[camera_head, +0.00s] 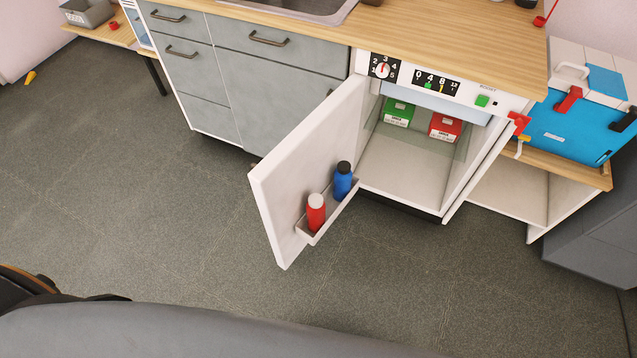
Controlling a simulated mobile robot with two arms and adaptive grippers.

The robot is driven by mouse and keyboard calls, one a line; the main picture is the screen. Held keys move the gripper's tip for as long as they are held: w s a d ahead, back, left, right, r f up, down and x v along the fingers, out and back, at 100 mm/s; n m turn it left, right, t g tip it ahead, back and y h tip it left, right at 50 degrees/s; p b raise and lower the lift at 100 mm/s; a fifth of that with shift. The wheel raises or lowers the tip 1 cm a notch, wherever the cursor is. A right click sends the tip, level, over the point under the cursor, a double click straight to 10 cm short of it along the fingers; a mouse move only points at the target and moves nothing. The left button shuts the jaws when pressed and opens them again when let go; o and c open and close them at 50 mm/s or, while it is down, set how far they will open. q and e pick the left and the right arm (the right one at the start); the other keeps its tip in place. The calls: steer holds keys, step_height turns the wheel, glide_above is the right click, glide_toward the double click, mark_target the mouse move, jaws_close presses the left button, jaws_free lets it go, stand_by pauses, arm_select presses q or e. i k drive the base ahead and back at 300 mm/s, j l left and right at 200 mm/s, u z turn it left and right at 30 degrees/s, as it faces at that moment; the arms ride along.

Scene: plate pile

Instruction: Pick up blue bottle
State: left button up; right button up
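The blue bottle (342,182) has a black cap and stands upright in the shelf on the inner side of the open white door (302,160). A red bottle (316,214) with a pale cap stands beside it, nearer the door's free edge. The two bottles look slightly apart. The base of each is partly hidden by the door shelf (313,237). Neither of my grippers shows in the head view.
The open cabinet (400,180) holds a green box (399,112) and a red box (445,126). Grey drawers (260,95) stand left of it. A blue chest (570,128) sits on a low shelf at right. The grey floor (170,220) before the door is clear.

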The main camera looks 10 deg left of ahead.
mark_target(341, 183)
steer(key=j+z, duration=0.35)
steer(key=z, duration=0.15)
steer(key=j+z, duration=0.35)
steer(key=z, duration=0.15)
steer(key=j+z, duration=0.1)
steer(key=j, duration=0.35)
steer(key=k+j, duration=0.1)
steer(key=j, duration=0.35)
steer(key=k+j+z, duration=0.15)
steer(key=j, duration=0.35)
steer(key=j+z, duration=0.1)
steer(key=j, duration=0.35)
steer(key=k+j, duration=0.1)
steer(key=j, duration=0.35)
steer(key=l+u, duration=0.45)
steer(key=l, duration=0.6)
